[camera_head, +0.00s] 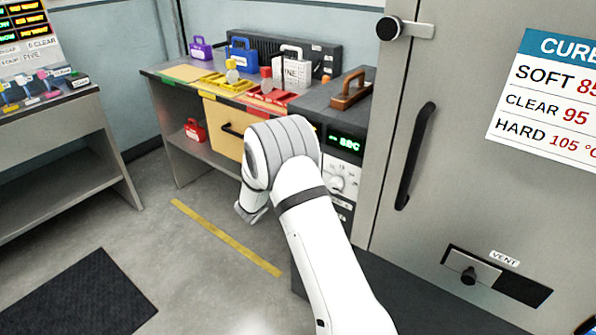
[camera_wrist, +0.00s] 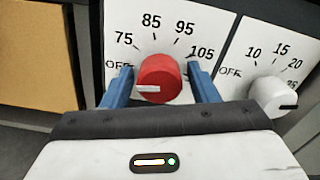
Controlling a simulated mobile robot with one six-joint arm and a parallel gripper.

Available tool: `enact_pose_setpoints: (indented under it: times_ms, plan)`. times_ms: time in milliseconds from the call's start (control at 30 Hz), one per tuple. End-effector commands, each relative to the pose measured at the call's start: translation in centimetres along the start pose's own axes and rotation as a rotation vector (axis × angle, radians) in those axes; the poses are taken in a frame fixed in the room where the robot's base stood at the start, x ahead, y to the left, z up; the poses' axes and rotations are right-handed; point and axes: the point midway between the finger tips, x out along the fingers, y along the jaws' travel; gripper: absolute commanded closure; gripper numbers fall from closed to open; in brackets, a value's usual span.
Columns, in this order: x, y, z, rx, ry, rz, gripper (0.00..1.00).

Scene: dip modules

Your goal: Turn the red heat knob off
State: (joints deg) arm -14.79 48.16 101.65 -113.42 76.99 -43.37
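The red heat knob (camera_wrist: 159,76) sits on a white dial plate (camera_wrist: 172,22) marked OFF, 75, 85, 95 and 105. Its white pointer line lies nearly level and points left, toward the OFF side. My gripper (camera_wrist: 161,80) is open, with one blue finger on each side of the knob. A narrow gap shows beside each finger, so contact is not clear. In the head view my white arm hides the red knob and the fingertips.
A white knob (camera_wrist: 273,95) with its own OFF-to-number dial is close on the right. A tan drawer front (camera_head: 223,126) is to the left. A green lit display (camera_head: 345,142) is above the dials. A grey cabinet door with a black handle (camera_head: 415,155) stands right.

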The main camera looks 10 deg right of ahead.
Motion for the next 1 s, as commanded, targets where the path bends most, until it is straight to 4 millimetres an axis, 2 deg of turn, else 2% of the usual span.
enact_pose_setpoints:
  times_ms: [267, 367, 700, 833, 1000]
  plan:
    - [-0.1, 0.0, 0.0, 0.001, 0.000, 0.001, 0.41]
    - [-0.7, 0.1, 0.0, 0.001, 0.000, 0.002, 0.41]
    - [-6.2, 0.1, 0.0, 0.000, 0.000, 0.004, 0.41]
    - [-7.4, 0.1, 0.0, 0.001, 0.000, 0.002, 0.41]
    - [-7.9, 0.0, 0.0, 0.001, 0.000, 0.000, 0.41]
